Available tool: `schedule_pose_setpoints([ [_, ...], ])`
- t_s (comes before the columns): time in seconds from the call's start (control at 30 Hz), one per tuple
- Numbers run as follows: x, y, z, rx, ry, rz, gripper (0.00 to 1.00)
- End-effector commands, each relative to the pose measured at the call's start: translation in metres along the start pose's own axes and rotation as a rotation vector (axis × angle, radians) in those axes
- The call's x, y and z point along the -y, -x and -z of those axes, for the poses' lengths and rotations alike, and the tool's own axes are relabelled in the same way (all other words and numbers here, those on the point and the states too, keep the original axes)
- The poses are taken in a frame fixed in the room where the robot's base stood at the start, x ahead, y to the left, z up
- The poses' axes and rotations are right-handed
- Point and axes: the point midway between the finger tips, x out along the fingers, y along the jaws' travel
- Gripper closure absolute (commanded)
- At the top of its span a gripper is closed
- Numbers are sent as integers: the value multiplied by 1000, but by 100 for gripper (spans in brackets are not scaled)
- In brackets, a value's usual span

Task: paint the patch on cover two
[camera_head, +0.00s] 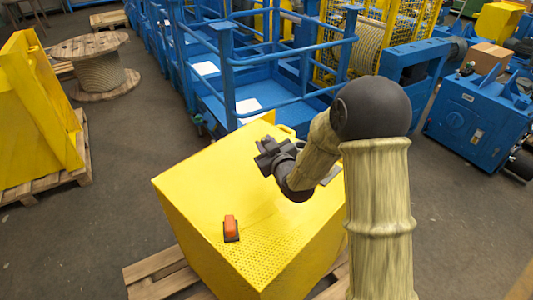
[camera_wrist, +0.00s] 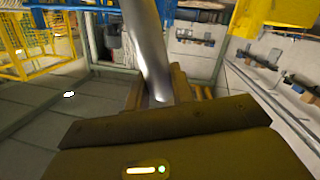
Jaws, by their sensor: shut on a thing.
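A large yellow cover (camera_head: 205,182) stands on a wooden pallet in the head view, with a perforated area on its near top. Another yellow cover (camera_head: 38,115) stands on a pallet at the far left. I cannot tell which is cover two. No patch shows clearly; a small grey flat piece (camera_head: 332,174) lies at the right edge of the middle cover, partly behind my arm. My gripper (camera_head: 268,155) is over the middle cover's far part. In the wrist view my gripper (camera_wrist: 157,97) is shut on a silver cylinder (camera_wrist: 147,42).
An orange-handled block (camera_head: 231,227) lies on the middle cover. Blue railed frames (camera_head: 275,75) stand close behind it. A wooden cable reel (camera_head: 97,65) stands at the back left, and a blue machine (camera_head: 475,125) at the right. Grey floor is clear left of the cover.

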Motion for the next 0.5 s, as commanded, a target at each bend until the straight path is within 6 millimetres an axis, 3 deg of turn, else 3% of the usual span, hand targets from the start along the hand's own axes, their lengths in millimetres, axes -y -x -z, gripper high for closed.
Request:
schedule_pose_setpoints([
  [0.03, 4, -2, -13, 0, 0, 0, 99],
  [0.23, 11, -4, -33, 0, 0, 0, 99],
  [0.5, 11, -4, -33, 0, 0, -1, 99],
])
